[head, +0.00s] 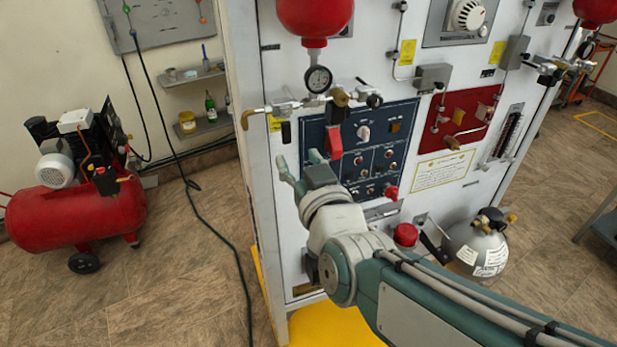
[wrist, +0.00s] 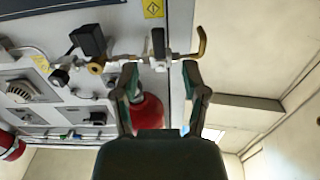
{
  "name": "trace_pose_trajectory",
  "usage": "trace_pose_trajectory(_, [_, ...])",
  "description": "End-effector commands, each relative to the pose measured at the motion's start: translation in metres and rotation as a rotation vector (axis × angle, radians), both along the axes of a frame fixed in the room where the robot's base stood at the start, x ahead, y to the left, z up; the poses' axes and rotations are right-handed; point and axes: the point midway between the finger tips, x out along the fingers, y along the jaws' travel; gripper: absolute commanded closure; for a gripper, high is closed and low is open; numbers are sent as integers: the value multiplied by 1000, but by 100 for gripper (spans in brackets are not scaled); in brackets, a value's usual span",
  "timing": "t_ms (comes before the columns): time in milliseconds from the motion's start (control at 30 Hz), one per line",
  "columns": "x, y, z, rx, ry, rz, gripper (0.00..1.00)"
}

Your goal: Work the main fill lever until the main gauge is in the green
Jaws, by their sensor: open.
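The lever with a red handle (head: 334,142) hangs down below a brass valve (head: 340,97) on the white panel; I take it for the main fill lever. The round gauge (head: 318,79) sits just above left, under a red cylinder (head: 315,18); its needle and green zone are too small to read. My gripper (head: 300,168) is open and empty, below and left of the red handle and apart from it. In the wrist view my open fingers (wrist: 161,85) frame part of the red cylinder (wrist: 147,112), with the brass valve (wrist: 97,67) left of them. The red handle is not clear there.
A brass elbow pipe (head: 250,117) juts out left of the gauge. A blue control panel (head: 375,140) with knobs lies behind the lever. A red compressor (head: 75,210) stands on the floor at left, with open floor between. A grey gas bottle (head: 478,245) stands at right.

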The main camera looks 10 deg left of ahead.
Motion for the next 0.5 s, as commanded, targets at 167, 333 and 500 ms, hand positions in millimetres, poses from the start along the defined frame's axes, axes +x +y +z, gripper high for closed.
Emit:
trace_pose_trajectory(167, [-23, -13, 0, 0, -1, 2, 43])
trace_pose_trajectory(333, [-36, -21, -1, -1, 0, 1, 43])
trace_pose_trajectory(500, [-39, -23, -2, -2, 2, 1, 43])
